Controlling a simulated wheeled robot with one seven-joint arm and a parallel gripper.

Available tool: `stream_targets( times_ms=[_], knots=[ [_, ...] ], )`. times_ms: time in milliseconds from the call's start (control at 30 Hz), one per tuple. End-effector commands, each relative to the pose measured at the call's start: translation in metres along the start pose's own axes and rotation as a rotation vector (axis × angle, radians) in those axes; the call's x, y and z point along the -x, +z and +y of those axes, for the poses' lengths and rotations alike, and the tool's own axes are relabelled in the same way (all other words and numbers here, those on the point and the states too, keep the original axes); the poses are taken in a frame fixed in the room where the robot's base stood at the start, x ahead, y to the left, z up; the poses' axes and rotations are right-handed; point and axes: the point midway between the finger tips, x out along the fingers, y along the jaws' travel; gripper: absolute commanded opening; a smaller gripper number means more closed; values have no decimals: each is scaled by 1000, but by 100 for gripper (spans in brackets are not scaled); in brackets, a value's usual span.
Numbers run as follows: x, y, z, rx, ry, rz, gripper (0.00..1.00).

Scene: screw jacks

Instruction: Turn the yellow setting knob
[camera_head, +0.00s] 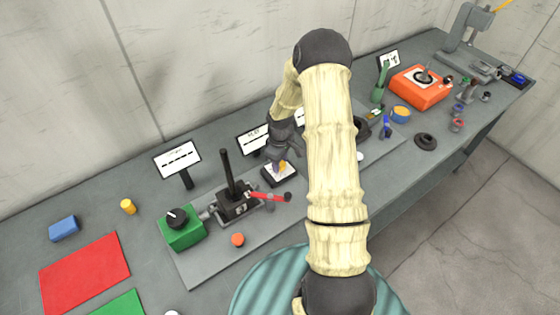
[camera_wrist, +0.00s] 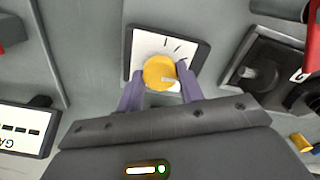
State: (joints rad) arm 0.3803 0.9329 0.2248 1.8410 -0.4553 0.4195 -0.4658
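The yellow setting knob (camera_wrist: 159,72) is round, with a pale pointer mark towards its lower right. It sits on a white dial plate (camera_wrist: 146,46) with black tick marks in a dark frame. My gripper (camera_wrist: 160,80) has its two purple-grey fingers on either side of the knob, with the fingertips very close to its edges. I cannot tell if they touch it. In the head view my gripper (camera_head: 283,160) is over the dial plate (camera_head: 279,178) from above, and the knob is mostly hidden by it.
A black lever fixture (camera_head: 234,202) with a red handle (camera_head: 270,196) stands left of the dial. A green box with a black knob (camera_head: 181,230) is further left. Sign stands (camera_head: 178,160) line the back. An orange box (camera_head: 419,88) is at the far right.

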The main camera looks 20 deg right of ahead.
Motion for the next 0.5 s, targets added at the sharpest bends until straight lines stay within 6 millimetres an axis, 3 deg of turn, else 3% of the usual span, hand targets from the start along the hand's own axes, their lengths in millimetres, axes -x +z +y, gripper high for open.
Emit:
stream_targets(
  times_ms=[33, 100, 500],
  knots=[
    [1, -1, 1, 0, 2, 2, 45],
    [1, -1, 1, -1, 2, 2, 59],
    [5, 0, 1, -1, 2, 2, 59]
  ],
)
